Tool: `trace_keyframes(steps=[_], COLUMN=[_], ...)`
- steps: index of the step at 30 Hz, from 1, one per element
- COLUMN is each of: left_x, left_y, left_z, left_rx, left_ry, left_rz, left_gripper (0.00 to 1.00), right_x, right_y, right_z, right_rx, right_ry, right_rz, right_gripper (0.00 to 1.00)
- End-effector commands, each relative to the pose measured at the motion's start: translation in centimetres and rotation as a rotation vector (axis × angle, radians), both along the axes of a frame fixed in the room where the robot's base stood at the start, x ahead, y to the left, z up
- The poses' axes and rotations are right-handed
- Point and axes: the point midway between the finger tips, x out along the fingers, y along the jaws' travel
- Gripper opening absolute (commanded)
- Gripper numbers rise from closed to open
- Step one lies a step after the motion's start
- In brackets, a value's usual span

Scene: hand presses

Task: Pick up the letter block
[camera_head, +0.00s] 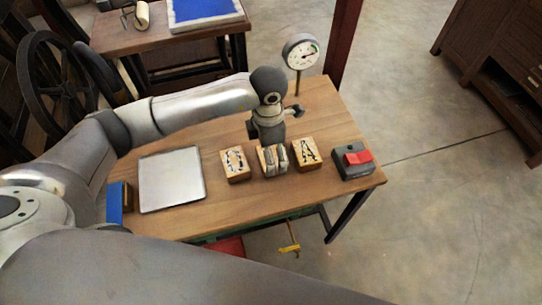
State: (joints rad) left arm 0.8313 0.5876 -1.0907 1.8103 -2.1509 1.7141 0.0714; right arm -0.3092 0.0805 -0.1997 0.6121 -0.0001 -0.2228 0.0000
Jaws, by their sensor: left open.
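Three wooden letter blocks stand in a row on the wooden table (205,215). The left block (235,178) and the right block (306,153) show dark letters on pale tops; the right one looks like an A. The middle block (268,174) is partly hidden under my left gripper (274,157). That gripper points down with its fingers apart, at or just above the middle block. I cannot tell whether the fingers touch it. My right gripper is out of view.
A flat pale plate (171,179) lies left of the blocks. A grey box with a red top (358,158) sits at the right table end. A dial gauge (301,51) stands behind. A blue item (115,203) is at the left edge.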

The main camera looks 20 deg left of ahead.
Motion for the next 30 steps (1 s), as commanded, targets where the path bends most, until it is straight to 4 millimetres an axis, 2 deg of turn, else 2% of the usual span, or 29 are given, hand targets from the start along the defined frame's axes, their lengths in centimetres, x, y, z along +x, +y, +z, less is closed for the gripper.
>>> trace_keyframes(steps=[3, 6, 14, 26, 30], left_x=[0.0, 0.0, 0.1, 0.1, 0.1], left_y=[-0.1, -0.1, -0.1, -0.1, -0.1], left_z=[-1.8, -2.7, -3.1, -3.1, -3.1], left_rx=[0.001, 0.0, 0.0, 0.0, -0.001], left_ry=[0.004, 0.002, 0.0, 0.0, -0.001], left_rz=[0.0, 0.001, -0.001, -0.001, -0.001], left_gripper=[1.0, 1.0, 1.0, 0.51, 0.49], right_x=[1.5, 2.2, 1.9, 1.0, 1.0], right_y=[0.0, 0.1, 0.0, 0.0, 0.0], right_z=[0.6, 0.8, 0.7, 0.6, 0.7], right_rx=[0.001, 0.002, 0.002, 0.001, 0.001], right_ry=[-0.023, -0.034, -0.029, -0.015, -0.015], right_rz=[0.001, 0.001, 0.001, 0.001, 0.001], right_gripper=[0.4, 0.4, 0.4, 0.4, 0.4])
